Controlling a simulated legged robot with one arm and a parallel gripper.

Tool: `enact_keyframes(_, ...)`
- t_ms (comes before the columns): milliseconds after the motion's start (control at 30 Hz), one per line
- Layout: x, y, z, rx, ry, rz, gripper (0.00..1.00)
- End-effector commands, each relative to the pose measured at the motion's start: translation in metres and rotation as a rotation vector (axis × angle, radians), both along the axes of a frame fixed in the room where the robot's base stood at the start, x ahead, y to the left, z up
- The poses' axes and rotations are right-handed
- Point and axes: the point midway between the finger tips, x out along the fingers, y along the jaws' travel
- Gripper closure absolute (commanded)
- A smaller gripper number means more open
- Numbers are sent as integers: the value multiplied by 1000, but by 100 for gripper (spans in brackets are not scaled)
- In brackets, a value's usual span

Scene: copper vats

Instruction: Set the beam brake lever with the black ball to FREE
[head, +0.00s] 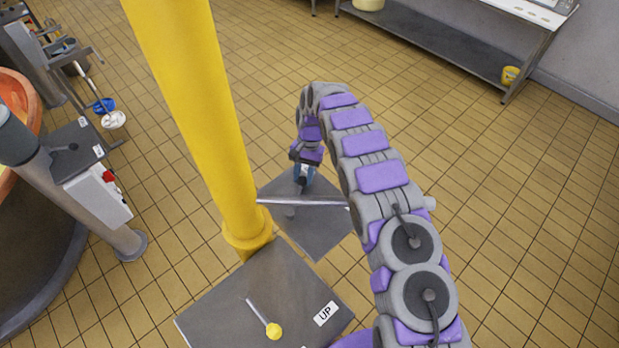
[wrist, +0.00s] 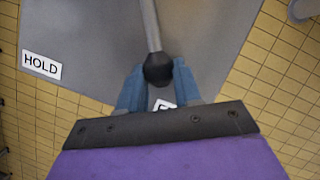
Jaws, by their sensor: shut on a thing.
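The beam brake lever shows in the wrist view as a grey rod (wrist: 149,25) ending in a black ball (wrist: 158,68). The blue fingers of my gripper (wrist: 158,80) are shut on the ball from both sides. A HOLD label (wrist: 41,65) lies on the grey plate (wrist: 90,35) to the left. A second white label (wrist: 163,104) shows between the fingers, mostly hidden. In the head view my gripper (head: 303,178) is over the far grey plate (head: 322,240); the black ball cannot be made out there.
A yellow post (head: 190,100) stands left of my arm. A nearer plate (head: 220,305) carries a lever with a yellow ball (head: 273,331) and an UP label (head: 326,314). A copper vat and a control box (head: 98,195) with a red button are at left.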

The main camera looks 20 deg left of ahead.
Motion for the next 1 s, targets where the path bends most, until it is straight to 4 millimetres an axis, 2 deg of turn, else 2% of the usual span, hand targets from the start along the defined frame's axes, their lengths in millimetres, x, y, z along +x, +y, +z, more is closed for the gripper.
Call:
enact_keyframes(33,5,2,0,4,-12,14,100)
enact_keyframes(333,4,12,2,3,-12,87,100)
enact_keyframes(833,3,16,1,2,-12,101,100)
enact_keyframes(867,3,16,1,2,-12,101,65)
enact_keyframes(1000,2,16,1,1,-9,101,51)
